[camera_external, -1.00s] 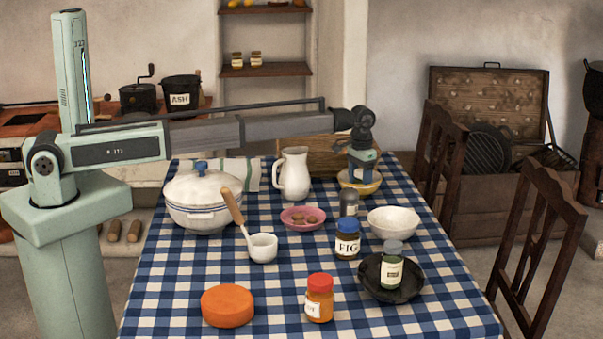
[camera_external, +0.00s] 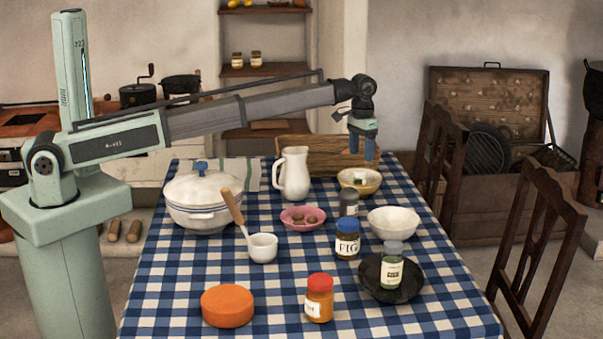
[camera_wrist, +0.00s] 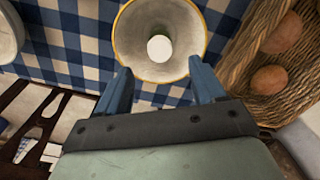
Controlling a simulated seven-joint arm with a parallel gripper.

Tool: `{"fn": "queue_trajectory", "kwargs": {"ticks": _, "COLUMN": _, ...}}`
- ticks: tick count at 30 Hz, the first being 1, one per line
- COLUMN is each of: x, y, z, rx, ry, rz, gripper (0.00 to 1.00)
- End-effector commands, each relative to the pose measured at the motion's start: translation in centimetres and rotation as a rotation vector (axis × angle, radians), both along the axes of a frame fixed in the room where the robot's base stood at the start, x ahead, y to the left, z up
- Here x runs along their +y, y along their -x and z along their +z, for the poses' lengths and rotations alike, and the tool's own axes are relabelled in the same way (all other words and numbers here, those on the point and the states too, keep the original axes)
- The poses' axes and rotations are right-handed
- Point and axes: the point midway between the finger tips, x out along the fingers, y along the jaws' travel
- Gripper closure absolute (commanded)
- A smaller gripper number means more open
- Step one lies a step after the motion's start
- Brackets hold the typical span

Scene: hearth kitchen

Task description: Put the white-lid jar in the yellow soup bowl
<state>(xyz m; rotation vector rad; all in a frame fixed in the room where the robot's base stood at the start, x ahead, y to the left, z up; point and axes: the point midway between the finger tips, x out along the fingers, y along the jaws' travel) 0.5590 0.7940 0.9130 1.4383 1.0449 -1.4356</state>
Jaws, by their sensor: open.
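The yellow soup bowl (camera_external: 372,187) stands at the back right of the table. In the wrist view the bowl (camera_wrist: 126,38) shows a yellow rim and a pale inside. The white-lid jar (camera_wrist: 160,48) is inside it, seen from above as a round white lid. In the outside view the jar (camera_external: 360,177) shows just above the near rim. My gripper (camera_external: 362,150) is open and empty, above the bowl and clear of it. In the wrist view its two blue fingers (camera_wrist: 160,80) are spread apart, with nothing between them.
A wicker basket (camera_wrist: 238,62) holding eggs is close beside the bowl. A white pitcher (camera_external: 293,175) stands to the left. A dark grey-lid jar (camera_external: 348,204), a blue-lid fig jar (camera_external: 347,240) and a white bowl (camera_external: 394,223) stand nearer the front.

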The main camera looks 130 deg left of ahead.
Motion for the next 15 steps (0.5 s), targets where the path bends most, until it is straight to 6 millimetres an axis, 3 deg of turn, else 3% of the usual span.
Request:
{"fn": "queue_trajectory", "kwargs": {"ticks": 6, "x": 0.0, "y": 0.0, "z": 2.0, "rx": 0.0, "ry": 0.0, "rz": 0.0, "gripper": 0.31}}
{"fn": "queue_trajectory", "kwargs": {"ticks": 15, "x": 0.0, "y": 0.0, "z": 2.4, "rx": 0.0, "ry": 0.001, "rz": 0.0, "gripper": 0.31}}
